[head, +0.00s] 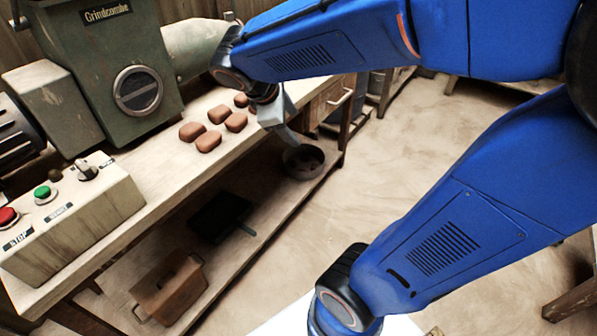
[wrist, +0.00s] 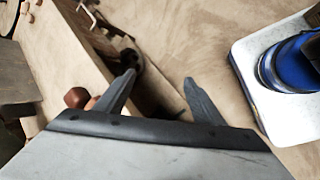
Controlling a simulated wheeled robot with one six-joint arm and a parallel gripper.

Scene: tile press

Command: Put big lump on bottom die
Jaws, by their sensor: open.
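Several reddish-brown lumps lie on the bench in the head view, among them a front lump (head: 208,141), a left lump (head: 192,131), a back lump (head: 220,113) and a right lump (head: 236,121). They look close in size, so I cannot tell which is the big lump. My gripper (head: 287,132) is past the right end of this group, by the bench's front edge, pointing down. In the wrist view my gripper (wrist: 158,78) has its fingers apart with nothing between them. A brown lump (wrist: 76,97) shows left of the left finger. I cannot make out the bottom die.
A green machine (head: 105,50) stands at the back of the bench (head: 160,190). A control box (head: 75,215) with red and green buttons sits at left. Open floor lies right.

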